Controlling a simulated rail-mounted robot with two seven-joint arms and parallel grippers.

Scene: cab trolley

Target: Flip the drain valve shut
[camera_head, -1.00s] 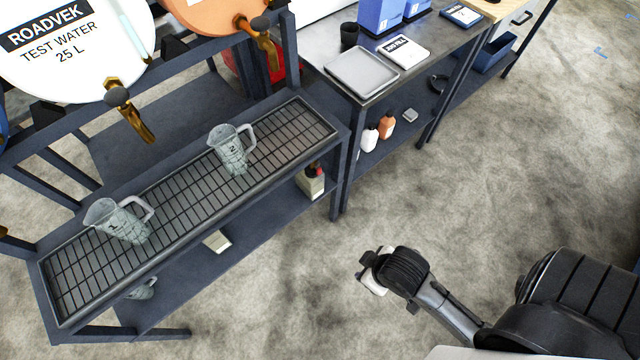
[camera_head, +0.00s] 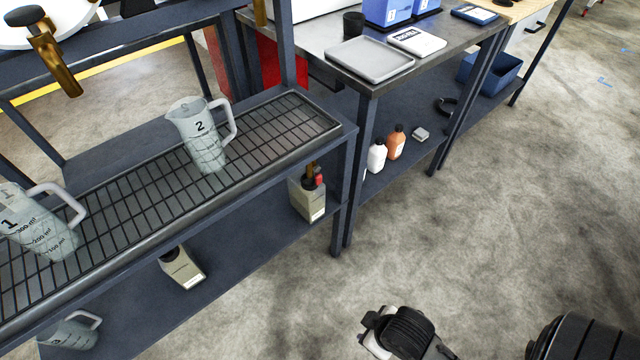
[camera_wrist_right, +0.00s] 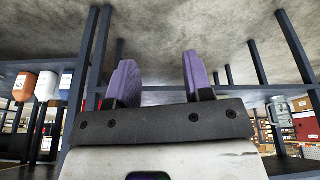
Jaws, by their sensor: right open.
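A brass tap with a dark knob (camera_head: 50,52) hangs from the white drum (camera_head: 18,38) at the upper left of the head view. A second brass tap (camera_head: 261,12) is cut off by the top edge. I cannot tell which is the drain valve, or whether either is shut. My right arm's end shows at the bottom of the head view, well to the right of the taps and apart from them. In the right wrist view my right gripper (camera_wrist_right: 155,78) has its purple fingers apart, with nothing between them. My left gripper is not in view.
Jug 2 (camera_head: 202,135) and jug 1 (camera_head: 40,225) stand on the rack's grille (camera_head: 270,125). Cans (camera_head: 308,198) and another jug (camera_head: 70,330) sit on the lower shelf. A bench with a grey tray (camera_head: 370,58) stands behind right. Open floor lies at right.

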